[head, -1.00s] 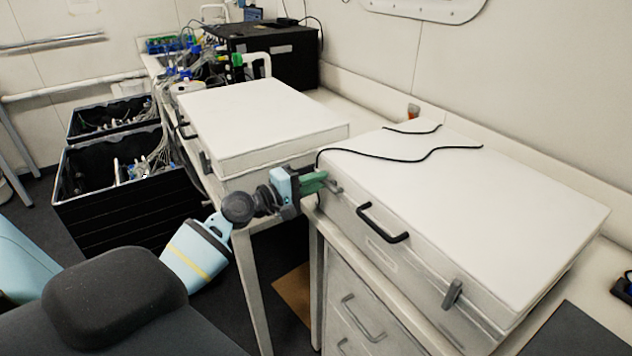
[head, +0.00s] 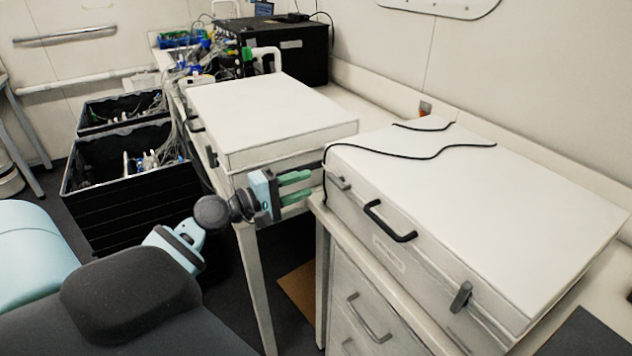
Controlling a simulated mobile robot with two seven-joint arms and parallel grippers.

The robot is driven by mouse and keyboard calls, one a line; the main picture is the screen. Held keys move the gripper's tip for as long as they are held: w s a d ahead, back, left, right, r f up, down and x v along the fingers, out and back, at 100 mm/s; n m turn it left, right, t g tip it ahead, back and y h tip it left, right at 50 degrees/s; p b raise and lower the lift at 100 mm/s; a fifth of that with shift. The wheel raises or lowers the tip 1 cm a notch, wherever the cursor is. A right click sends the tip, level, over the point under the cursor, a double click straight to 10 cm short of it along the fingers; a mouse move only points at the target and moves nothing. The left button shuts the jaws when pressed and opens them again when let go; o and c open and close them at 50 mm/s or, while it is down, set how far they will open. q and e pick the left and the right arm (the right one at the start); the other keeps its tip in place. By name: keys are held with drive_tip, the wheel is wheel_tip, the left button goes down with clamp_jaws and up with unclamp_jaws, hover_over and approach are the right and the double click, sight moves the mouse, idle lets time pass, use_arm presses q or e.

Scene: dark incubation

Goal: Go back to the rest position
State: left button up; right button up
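My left gripper (head: 296,187) reaches in from the left, with a light blue body and two green fingers. The fingers are parted with a gap between them, and nothing shows between them. It is in front of the gap between two closed white cases, close to the left end of the nearer case (head: 480,200). That case has a black handle and grey latches, and its lid is down. My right gripper is out of view.
The farther white case (head: 270,110) stands on the bench behind. A thin black cable (head: 420,156) lies on the nearer lid. Black crates (head: 130,190) with cables stand on the floor at left. Drawers (head: 365,310) are below the nearer case. A black box (head: 285,50) stands at the back.

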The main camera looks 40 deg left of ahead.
use_arm(q)
drive_tip(key=shift+v, duration=0.85)
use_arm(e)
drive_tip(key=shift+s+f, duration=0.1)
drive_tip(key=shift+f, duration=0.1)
use_arm(q)
drive_tip(key=s+d+f+m+g+y, duration=0.1)
drive_tip(key=s+d+f+m, duration=0.2)
drive_tip(key=f, duration=0.4)
drive_tip(key=s+d+f+m+g+y, duration=0.1)
drive_tip(key=s+d+f+g, duration=0.15)
drive_tip(key=s+f, duration=0.4)
drive_tip(key=s+d+f+m+g+y, duration=0.1)
drive_tip(key=s+d+f+m, duration=0.15)
drive_tip(key=f, duration=0.65)
drive_tip(key=s+d+f+m+g+y, duration=0.1)
drive_tip(key=s+d+f+m, duration=0.3)
drive_tip(key=s, duration=0.5)
drive_tip(key=s+d+f+m+g+y+p, duration=0.1)
drive_tip(key=s+d+f+m+g, duration=0.1)
drive_tip(key=s+d+f+m, duration=0.3)
drive_tip(key=s+d+f, duration=0.1)
drive_tip(key=s+d, duration=0.2)
drive_tip(key=s, duration=0.2)
drive_tip(key=shift+s+d, duration=0.15)
drive_tip(key=shift+d, duration=0.2)
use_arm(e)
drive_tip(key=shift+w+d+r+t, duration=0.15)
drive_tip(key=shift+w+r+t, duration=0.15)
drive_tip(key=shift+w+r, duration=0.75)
